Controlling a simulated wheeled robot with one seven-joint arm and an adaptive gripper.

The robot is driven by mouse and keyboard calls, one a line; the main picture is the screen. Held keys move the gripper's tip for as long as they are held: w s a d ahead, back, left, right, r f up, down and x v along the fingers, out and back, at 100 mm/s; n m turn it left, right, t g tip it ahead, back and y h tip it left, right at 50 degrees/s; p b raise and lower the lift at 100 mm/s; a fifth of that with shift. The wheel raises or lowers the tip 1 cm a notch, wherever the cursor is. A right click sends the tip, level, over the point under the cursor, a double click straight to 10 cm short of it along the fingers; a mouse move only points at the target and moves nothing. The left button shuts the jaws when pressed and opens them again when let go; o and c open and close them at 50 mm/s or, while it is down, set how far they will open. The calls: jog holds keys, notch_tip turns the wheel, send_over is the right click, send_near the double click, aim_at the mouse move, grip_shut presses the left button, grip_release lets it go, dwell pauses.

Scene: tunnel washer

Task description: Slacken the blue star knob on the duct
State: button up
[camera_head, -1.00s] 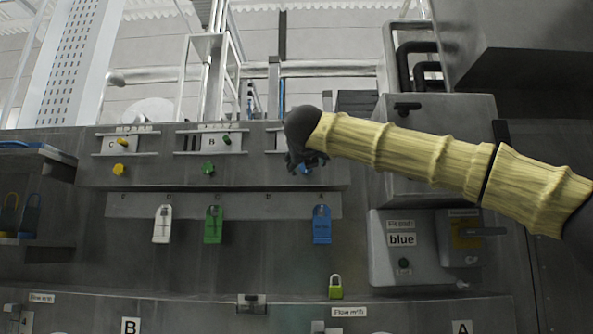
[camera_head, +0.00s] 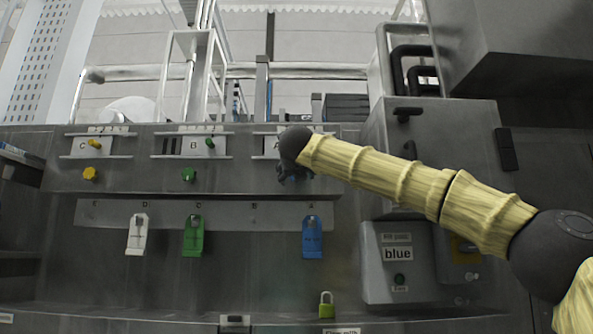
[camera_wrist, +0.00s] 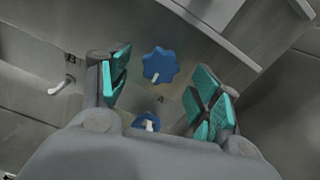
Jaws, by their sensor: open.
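The blue star knob (camera_wrist: 160,66) shows in the wrist view on the grey duct panel, with a small light pointer on its face. My gripper (camera_wrist: 162,84) is open, its teal-padded fingers to the left and right of the knob in the picture. I see no contact with it. Whether the fingertips reach the knob's depth is unclear. In the head view my gripper (camera_head: 291,170) is in front of the panel's right part under the A plate and hides most of the knob.
Yellow (camera_head: 90,174) and green (camera_head: 188,175) knobs sit left along the panel. Below hang white (camera_head: 138,235), green (camera_head: 193,237) and blue (camera_head: 312,238) tags on hooks. A yellow-green padlock (camera_head: 326,305) is lower. A grey box marked blue (camera_head: 397,268) stands right.

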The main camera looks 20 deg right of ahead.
jog(key=shift+p+x, duration=0.3)
jog(key=shift+x, duration=0.9)
jog(key=shift+s, duration=0.1)
jog(key=c, duration=1)
